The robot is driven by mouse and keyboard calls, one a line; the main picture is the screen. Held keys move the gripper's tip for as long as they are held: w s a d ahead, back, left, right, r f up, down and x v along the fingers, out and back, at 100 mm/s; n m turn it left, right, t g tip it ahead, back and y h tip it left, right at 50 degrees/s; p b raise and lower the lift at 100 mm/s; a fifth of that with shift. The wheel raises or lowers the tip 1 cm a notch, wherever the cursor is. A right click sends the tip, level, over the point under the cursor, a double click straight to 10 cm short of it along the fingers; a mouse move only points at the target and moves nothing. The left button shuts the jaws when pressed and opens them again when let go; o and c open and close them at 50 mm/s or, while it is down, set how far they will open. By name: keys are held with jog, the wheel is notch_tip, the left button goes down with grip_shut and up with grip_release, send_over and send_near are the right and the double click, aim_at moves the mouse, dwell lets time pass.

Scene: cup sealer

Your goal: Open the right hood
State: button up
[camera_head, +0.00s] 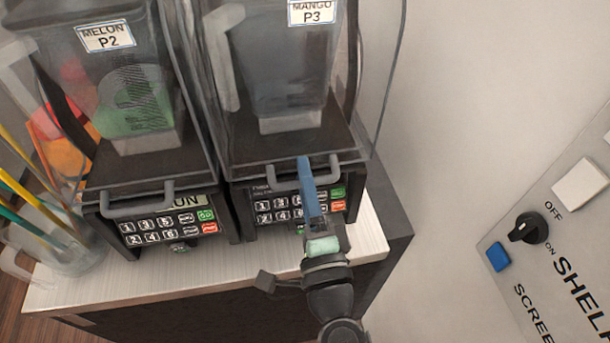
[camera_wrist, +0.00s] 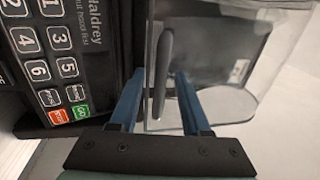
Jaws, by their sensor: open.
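The right hood (camera_head: 237,143) is a clear cover, lowered over the blender jug labelled MANGO P3 (camera_head: 278,62). Its grey handle (camera_head: 283,186) is on the front lower edge, above the keypad (camera_head: 270,210). My gripper (camera_head: 305,165) reaches up from below, its blue fingers at the handle. In the wrist view my gripper (camera_wrist: 159,76) is open, with the grey handle (camera_wrist: 161,72) between the two fingers. A gap shows on either side; I cannot tell whether either finger touches it. The clear hood (camera_wrist: 225,55) also shows beyond the fingers.
A second hooded blender labelled MELON P2 (camera_head: 107,36) stands close on the left. A clear container with straws (camera_head: 70,245) stands at the counter's left end. A wall panel with a black knob (camera_head: 528,229) is on the right. The white counter top (camera_head: 180,278) has a clear front strip.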

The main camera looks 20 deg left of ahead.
jog(key=shift+c, duration=0.3)
grip_shut()
dwell(1.1)
